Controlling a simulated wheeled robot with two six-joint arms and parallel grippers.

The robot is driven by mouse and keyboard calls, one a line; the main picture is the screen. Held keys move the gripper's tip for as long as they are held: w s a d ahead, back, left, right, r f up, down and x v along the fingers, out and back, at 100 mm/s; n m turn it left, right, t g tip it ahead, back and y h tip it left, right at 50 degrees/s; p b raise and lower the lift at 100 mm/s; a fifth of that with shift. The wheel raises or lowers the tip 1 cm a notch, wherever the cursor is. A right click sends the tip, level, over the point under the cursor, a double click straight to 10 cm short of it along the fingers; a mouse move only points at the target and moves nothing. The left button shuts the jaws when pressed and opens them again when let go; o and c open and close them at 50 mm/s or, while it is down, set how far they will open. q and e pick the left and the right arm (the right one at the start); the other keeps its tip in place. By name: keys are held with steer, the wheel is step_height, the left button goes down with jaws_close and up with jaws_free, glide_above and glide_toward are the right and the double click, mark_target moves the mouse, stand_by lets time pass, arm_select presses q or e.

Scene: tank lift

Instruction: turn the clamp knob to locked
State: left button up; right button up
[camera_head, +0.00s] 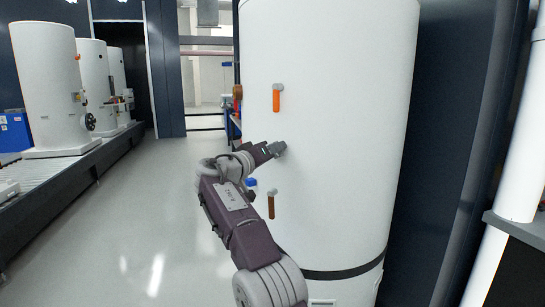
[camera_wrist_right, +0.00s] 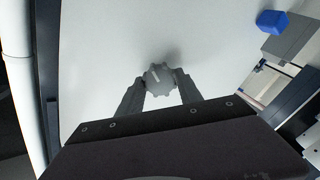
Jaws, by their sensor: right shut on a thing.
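The clamp knob (camera_wrist_right: 158,78) is a grey, scalloped round knob with a pale mark on its face, on the white wall of the large tank (camera_head: 340,110). In the right wrist view my right gripper (camera_wrist_right: 160,84) has one finger on each side of the knob and is shut on it. In the head view my right gripper (camera_head: 279,148) reaches the tank wall, and its fingers hide most or all of the knob. I cannot tell from the mark whether the knob is locked. My left gripper is not in view.
An orange-handled valve (camera_head: 276,98) is above my right gripper, and a brown-handled one (camera_head: 271,206) is below it. A dark band (camera_head: 345,272) circles the tank's base. Several white tanks stand on a conveyor (camera_head: 72,182) at left. The floor (camera_head: 150,220) between is clear.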

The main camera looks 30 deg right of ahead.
steer(key=shift+f+m+b, duration=0.1)
steer(key=shift+m+b, duration=0.55)
steer(key=shift+m, duration=4.35)
steer(key=o, duration=1.4)
steer(key=shift+c, duration=0.2)
steer(key=b+v, duration=0.3)
steer(key=v, duration=0.6)
steer(key=shift+b, duration=0.3)
